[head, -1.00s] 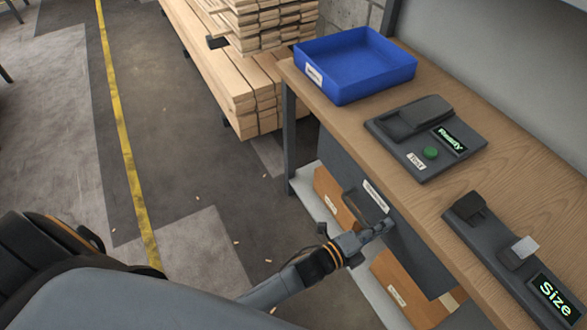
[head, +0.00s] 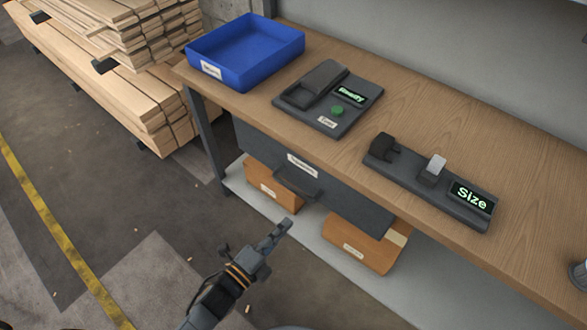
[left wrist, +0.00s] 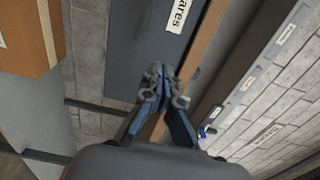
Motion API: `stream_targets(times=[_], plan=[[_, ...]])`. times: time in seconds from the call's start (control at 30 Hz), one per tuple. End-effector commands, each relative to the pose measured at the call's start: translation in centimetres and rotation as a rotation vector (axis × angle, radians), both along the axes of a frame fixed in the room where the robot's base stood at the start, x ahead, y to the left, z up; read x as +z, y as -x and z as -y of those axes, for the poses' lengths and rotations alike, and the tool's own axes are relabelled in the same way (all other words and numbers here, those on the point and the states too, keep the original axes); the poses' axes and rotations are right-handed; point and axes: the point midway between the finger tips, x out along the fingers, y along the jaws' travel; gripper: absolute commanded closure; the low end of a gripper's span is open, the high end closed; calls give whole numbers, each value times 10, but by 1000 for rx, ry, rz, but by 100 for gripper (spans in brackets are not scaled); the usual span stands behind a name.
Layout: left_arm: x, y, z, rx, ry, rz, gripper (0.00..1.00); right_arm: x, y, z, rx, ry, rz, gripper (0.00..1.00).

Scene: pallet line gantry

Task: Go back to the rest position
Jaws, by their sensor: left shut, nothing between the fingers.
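My left gripper (head: 284,225) is shut and empty. In the head view it shows in front of and below the grey drawer (head: 252,143), left of the bench's open lower space. The drawer's dark handle (head: 298,184) is above the fingertips in the picture, and no contact shows. In the left wrist view the closed fingertips (left wrist: 163,78) show against a dark grey panel (left wrist: 130,50) with a label ending in "ares". My right gripper is not in view.
A wooden bench (head: 420,105) carries a blue bin (head: 245,75), a device with a green button (head: 337,110) and a "Size" gauge (head: 425,190). Cardboard boxes (head: 360,245) sit on the low shelf. Stacked timber (head: 110,90) stands at the left. The floor left of the bench is clear.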

Motion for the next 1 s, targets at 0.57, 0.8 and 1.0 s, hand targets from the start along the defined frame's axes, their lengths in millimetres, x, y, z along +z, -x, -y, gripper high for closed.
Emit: stream_targets(times=[0.57, 0.8, 1.0], plan=[[-168, 36, -81, 338, 211, -671, 100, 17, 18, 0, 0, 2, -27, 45], [-293, 150, -150, 809, 453, -1212, 100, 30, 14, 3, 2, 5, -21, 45], [-343, 263, -182, 1214, 619, -1500, 100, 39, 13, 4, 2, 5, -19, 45]])
